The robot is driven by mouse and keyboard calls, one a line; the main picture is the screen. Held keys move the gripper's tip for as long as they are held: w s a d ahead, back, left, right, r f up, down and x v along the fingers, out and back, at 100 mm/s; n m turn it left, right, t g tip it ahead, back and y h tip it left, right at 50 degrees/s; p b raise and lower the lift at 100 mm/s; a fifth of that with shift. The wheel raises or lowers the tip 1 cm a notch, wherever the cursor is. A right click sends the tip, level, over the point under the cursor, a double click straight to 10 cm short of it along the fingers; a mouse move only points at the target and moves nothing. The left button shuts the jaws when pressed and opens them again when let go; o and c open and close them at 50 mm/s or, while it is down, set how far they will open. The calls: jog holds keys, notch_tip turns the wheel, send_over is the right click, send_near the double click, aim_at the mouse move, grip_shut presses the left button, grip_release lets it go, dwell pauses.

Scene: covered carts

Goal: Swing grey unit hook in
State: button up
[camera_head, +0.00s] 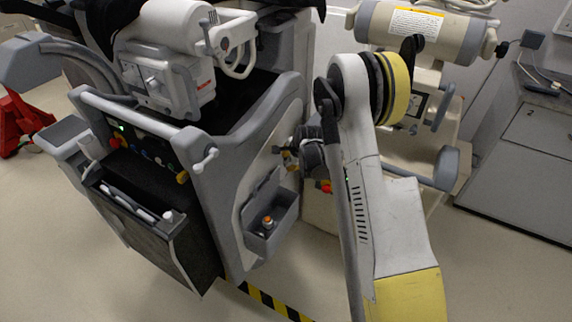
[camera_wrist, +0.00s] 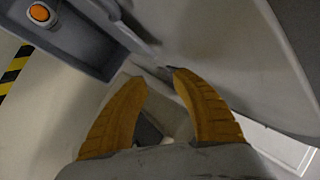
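The grey unit (camera_head: 235,165) is a large cart with a grey side panel, left of my arm. My gripper (camera_head: 289,158) is beside this side panel, just above a small grey tray. In the wrist view my gripper (camera_wrist: 160,77) shows two yellow-orange fingers with their tips apart. A thin dark grey part (camera_wrist: 160,70), possibly the hook, lies by the fingertips against the pale panel (camera_wrist: 215,50). I cannot tell whether the fingers touch it. My wrist hides much of this spot in the head view.
The grey side tray (camera_head: 272,228) with an orange-topped item (camera_head: 267,222) juts out below my gripper; it also shows in the wrist view (camera_wrist: 75,45). A second cart (camera_head: 425,100) stands behind my arm. Striped tape (camera_head: 262,298) marks the floor. Open floor lies in front.

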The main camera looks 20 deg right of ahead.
aim_at(287, 161)
jog(key=v, duration=0.6)
jog(key=shift+w+d, duration=0.1)
jog(key=c, duration=0.5)
jog(key=d+m+g+y+p, duration=0.1)
jog(key=m, duration=0.1)
jog(key=w+d+f+m+g+y+p, duration=0.1)
jog(key=d+m, duration=0.1)
jog(key=w+d+m+y+p, duration=0.1)
jog(key=d+m+p, duration=0.1)
jog(key=shift+w+d+f+m+g, duration=0.1)
jog(key=shift+f+m+g, duration=0.3)
grip_shut()
notch_tip(287, 161, down, 9)
jog(key=w+a+m+b, duration=0.1)
jog(key=w+a+b, duration=0.1)
jog(key=a+b, duration=0.1)
jog(key=shift+w+f+g+y+b, duration=0.15)
jog(key=shift+w+g+y+b, duration=0.15)
jog(key=shift+y+b, duration=0.15)
